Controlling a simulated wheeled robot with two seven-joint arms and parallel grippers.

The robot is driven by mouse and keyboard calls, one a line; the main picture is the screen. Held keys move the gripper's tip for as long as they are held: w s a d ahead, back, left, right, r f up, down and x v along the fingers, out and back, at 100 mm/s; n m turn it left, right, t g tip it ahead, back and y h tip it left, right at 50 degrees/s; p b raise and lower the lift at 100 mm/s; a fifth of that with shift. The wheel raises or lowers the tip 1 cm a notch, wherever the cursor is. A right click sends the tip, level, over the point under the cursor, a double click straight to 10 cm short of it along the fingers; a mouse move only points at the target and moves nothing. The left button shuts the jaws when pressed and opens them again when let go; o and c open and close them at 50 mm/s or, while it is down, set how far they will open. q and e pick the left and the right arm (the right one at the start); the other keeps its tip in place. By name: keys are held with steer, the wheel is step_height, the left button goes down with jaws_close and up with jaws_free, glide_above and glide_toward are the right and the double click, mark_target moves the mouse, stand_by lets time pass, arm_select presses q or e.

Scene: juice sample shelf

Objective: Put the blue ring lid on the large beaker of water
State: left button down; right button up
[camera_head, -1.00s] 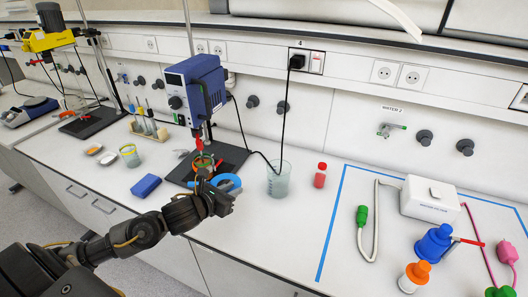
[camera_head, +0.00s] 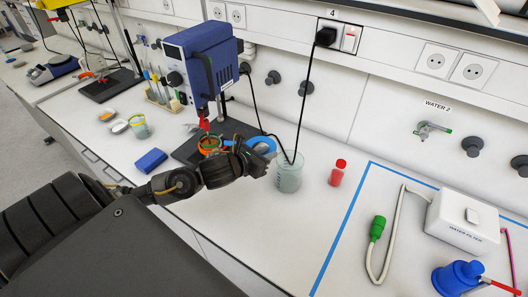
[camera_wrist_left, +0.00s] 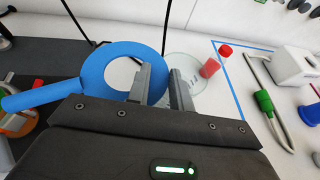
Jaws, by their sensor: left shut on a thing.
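The blue ring lid (camera_head: 262,143) shows partly behind my left gripper (camera_head: 262,160) in the head view. In the left wrist view the lid (camera_wrist_left: 97,68) is a flat ring with a handle to the left. My left gripper (camera_wrist_left: 165,85) is shut on the lid's right rim, with one finger over the ring. The large beaker (camera_head: 289,178) with water stands on the counter just right of the gripper. In the left wrist view the beaker (camera_wrist_left: 190,68) is behind the right finger, partly hidden. The lid is beside the beaker, not over it. My right gripper is not in view.
A red-capped bottle (camera_head: 337,173) stands right of the beaker. The blue stirrer (camera_head: 200,65) on its dark base (camera_head: 187,152) is to the left, with an orange-rimmed vessel (camera_head: 209,145) under it. A black cable hangs close behind the beaker. A blue box (camera_head: 150,160) lies farther left.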

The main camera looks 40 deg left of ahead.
mark_target(289, 172)
arm_select(q)
steer(key=w+d+f+b, duration=0.1)
steer(key=w+d+b, duration=0.3)
steer(key=d, duration=0.5)
steer(key=shift+f+b, duration=0.4)
steer(key=shift+b, duration=0.2)
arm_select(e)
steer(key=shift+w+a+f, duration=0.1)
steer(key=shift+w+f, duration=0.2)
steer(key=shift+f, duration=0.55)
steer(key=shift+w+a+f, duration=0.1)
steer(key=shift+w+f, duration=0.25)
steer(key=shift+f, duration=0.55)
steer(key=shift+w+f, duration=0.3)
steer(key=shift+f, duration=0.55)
arm_select(q)
steer(key=shift+s+b, duration=0.2)
steer(key=shift+b, duration=0.1)
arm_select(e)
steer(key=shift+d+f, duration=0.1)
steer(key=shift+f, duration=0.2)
arm_select(q)
steer(key=shift+f+b, duration=0.5)
steer(key=shift+b, duration=0.25)
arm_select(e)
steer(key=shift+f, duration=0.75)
arm_select(q)
steer(key=c, duration=1.2)
jaws_free()
steer(key=shift+o, duration=0.2)
